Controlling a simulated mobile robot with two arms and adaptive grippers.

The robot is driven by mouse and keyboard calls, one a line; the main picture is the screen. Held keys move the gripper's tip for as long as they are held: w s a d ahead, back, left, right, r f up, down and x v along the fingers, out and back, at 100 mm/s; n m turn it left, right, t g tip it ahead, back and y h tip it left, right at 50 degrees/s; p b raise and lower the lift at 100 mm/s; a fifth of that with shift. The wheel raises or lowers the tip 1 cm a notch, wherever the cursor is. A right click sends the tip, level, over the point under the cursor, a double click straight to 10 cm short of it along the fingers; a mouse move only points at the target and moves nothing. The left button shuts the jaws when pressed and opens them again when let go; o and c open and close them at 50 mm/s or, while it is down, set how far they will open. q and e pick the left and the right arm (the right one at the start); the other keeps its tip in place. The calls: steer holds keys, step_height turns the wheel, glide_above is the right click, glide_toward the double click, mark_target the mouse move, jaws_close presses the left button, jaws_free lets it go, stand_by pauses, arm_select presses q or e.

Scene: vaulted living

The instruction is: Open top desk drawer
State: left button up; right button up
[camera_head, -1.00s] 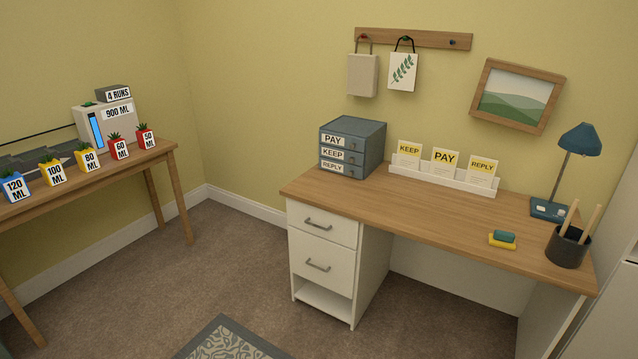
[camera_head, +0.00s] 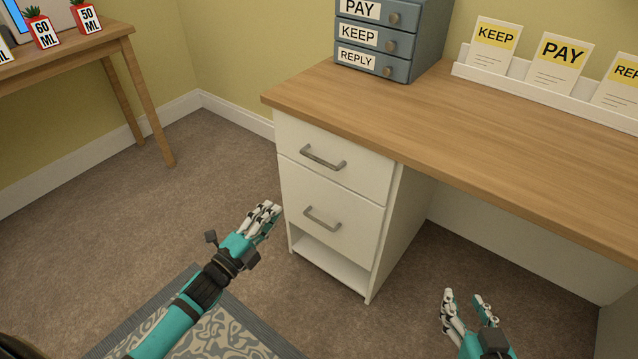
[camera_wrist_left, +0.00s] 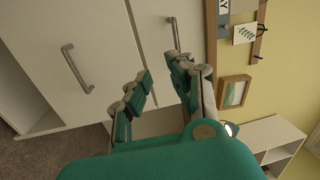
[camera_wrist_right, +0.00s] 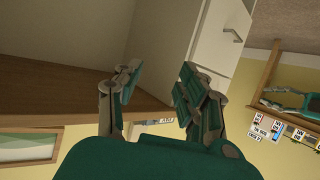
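The desk (camera_head: 480,130) has a white drawer unit under its left end. The top desk drawer (camera_head: 360,165) is closed, with a grey bar handle (camera_head: 323,158); the handle also shows in the left wrist view (camera_wrist_left: 172,32). The lower drawer (camera_head: 345,222) is closed too, with its own handle (camera_head: 321,219). My left gripper (camera_head: 268,212) is open and empty, left of the drawer unit and apart from both handles; its fingers are spread in the left wrist view (camera_wrist_left: 160,85). My right gripper (camera_head: 465,300) is open and empty, in front of the desk's knee space.
A blue-grey organizer (camera_head: 420,40) labelled PAY, KEEP and REPLY and a white card rack (camera_head: 540,90) stand on the desk. A wooden side table (camera_head: 100,45) is at the left. A patterned rug (camera_head: 220,325) lies on open carpet before the drawers.

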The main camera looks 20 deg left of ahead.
arm_select(q)
step_height(320, 180, up, 3)
steer(key=d+m+h, duration=0.1)
steer(key=m, duration=0.1)
steer(key=b, duration=0.2)
glide_toward(318, 158)
steer(key=w, duration=0.2)
steer(key=shift+d+b+x, duration=0.2)
steer(key=shift+b+x, duration=0.2)
steer(key=shift+x, duration=1.6)
steer(key=shift+d+b+x, duration=0.15)
steer(key=shift+b+x, duration=0.25)
steer(key=shift+x, duration=1.65)
arm_select(e)
step_height(318, 158, up, 16)
steer(key=a+t+y, duration=0.1)
steer(key=t+y, duration=0.2)
steer(key=t, duration=0.6)
steer(key=shift+s+a, duration=0.4)
steer(key=shift+s, duration=0.05)
arm_select(q)
steer(key=shift+s+f, duration=0.1)
steer(key=shift+f, duration=0.05)
arm_select(e)
steer(key=shift+f, duration=0.1)
arm_select(q)
jaws_close()
